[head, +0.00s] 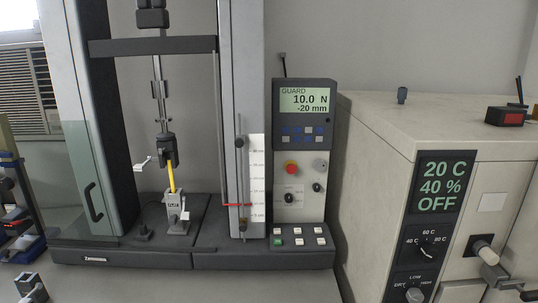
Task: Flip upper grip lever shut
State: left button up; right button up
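The upper grip (166,147) is a dark block hanging on a rod in the test frame. Its white upper grip lever (144,163) sticks out to the left, tilted slightly down at its outer end. A yellow cable sample (172,178) runs down from the upper grip to the grey lower grip (176,210). The sample's ends are hidden in the grips. A small white lever (185,215) sits at the lower grip's right side, pointing down. I make out neither of my grippers in the head view.
A clear guard door with a dark handle (93,202) stands at the left of the frame. A control panel (304,115) reads GUARD, 10.0 N, -20 mm. A beige chamber (375,160) fills the right. A small dark fixture (29,285) sits at the lower left.

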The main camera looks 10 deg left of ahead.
aim_at(137, 167)
jog(key=u, duration=1.65)
